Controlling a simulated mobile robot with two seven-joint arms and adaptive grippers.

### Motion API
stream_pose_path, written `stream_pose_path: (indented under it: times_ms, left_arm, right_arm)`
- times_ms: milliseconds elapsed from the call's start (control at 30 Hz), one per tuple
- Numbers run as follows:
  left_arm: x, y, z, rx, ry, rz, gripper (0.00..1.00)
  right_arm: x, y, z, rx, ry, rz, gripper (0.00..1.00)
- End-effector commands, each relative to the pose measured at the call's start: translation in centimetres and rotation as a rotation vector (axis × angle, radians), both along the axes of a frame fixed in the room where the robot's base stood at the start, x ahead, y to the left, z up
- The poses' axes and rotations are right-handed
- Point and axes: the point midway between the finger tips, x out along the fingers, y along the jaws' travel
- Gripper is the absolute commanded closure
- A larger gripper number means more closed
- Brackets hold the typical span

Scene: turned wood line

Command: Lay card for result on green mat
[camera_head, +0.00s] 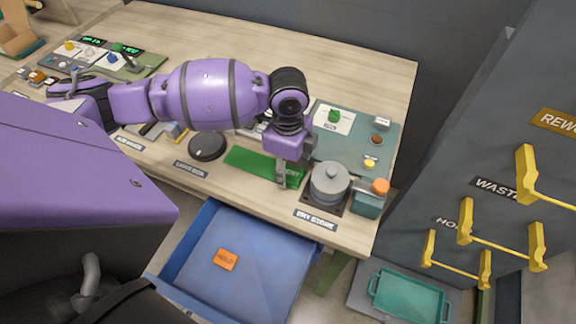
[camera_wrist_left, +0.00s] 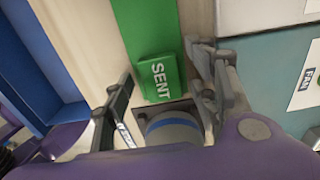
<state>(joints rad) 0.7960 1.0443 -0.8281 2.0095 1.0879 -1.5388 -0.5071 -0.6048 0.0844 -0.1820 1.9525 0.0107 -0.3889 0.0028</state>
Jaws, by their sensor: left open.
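A green card marked SENT (camera_wrist_left: 157,78) lies at the near end of the long green mat (camera_head: 250,163), which also shows in the left wrist view (camera_wrist_left: 145,25). The card looks flat and slightly turned on the mat. My left gripper (camera_head: 288,180) is over this right end of the mat. In the left wrist view its fingers (camera_wrist_left: 158,72) are spread apart with the card seen between them; I cannot tell whether either touches it. An orange card marked HOLD (camera_head: 226,259) lies in the open blue drawer (camera_head: 190,275). My right gripper is not in view.
A grey lidded pot (camera_head: 330,182) stands right of the mat, close to my left gripper. A black round disc (camera_head: 207,146) is left of it. A teal board (camera_head: 385,140) with small items lies behind. Yellow brackets (camera_head: 460,270) stick out from the wall cabinet at right.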

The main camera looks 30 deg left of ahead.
Motion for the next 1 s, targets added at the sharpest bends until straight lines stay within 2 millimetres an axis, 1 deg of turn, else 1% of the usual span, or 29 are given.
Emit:
stream_pose_path:
  times_ms: [133,233,367,500,600,700,833,1000]
  left_arm:
    - [0.0,0.0,0.4,0.000,-0.001,0.000,0.47]
    - [0.1,0.0,1.6,-0.001,-0.005,0.001,0.47]
    - [0.2,0.0,4.2,0.000,-0.007,0.000,0.47]
    - [0.2,0.0,7.4,0.000,-0.007,-0.001,0.47]
    - [0.1,0.0,9.3,-0.001,-0.006,0.000,0.47]
    - [0.1,0.0,10.8,-0.001,-0.004,-0.001,0.47]
    - [0.0,0.0,12.0,0.000,-0.001,0.000,0.47]
    - [0.0,0.0,12.4,0.000,0.001,0.000,0.47]
  right_arm:
    - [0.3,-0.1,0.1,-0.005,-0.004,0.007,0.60]
    - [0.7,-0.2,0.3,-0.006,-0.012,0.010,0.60]
    - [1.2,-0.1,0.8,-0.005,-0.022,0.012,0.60]
    - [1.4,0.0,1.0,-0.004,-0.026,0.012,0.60]
    - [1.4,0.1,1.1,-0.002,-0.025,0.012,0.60]
    - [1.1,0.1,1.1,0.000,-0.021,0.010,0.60]
    - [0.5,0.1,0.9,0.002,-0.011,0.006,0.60]
    - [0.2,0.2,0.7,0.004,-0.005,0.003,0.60]
